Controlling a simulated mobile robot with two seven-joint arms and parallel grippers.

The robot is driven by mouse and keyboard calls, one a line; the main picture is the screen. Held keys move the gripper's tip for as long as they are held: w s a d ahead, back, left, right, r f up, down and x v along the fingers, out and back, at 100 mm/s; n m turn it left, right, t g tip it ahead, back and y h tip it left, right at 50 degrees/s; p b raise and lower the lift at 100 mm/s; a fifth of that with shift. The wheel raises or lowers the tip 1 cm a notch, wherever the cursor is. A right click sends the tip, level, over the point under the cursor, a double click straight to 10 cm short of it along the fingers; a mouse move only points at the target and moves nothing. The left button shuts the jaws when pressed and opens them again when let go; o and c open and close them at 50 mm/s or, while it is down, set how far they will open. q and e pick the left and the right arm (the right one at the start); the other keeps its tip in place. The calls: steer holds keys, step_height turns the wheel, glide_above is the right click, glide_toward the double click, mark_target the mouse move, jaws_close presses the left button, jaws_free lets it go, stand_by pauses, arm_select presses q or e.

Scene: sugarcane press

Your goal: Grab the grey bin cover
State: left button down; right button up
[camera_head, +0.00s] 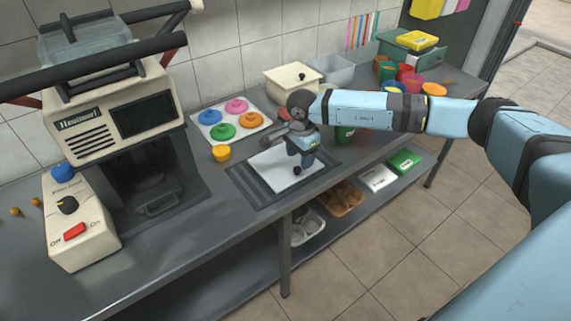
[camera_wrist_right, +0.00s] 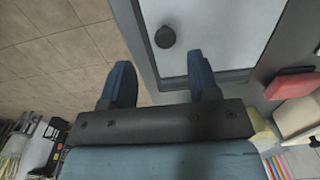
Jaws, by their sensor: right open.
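The grey bin cover (camera_head: 272,168) is a pale flat panel with a small round black knob (camera_head: 297,170), set in a dark grooved frame in the counter. My right gripper (camera_head: 300,158) is above the cover, pointing down near the knob. In the right wrist view the cover (camera_wrist_right: 228,35) fills the upper right, and its knob (camera_wrist_right: 165,38) lies beyond and between the fingertips. The right gripper (camera_wrist_right: 161,72) is open, with nothing between its two blue fingers. I cannot tell the exact height gap. My left gripper does not show.
A cream box (camera_head: 292,80) stands behind. The press (camera_head: 110,105) and its control box (camera_head: 75,222) are at the left. Trays sit on the shelf below.

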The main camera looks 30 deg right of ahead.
mark_target(297, 168)
steer(key=f, duration=0.5)
steer(key=shift+w+a, duration=0.1)
steer(key=shift+w, duration=0.25)
steer(key=c, duration=1)
steer(key=shift+c, duration=0.2)
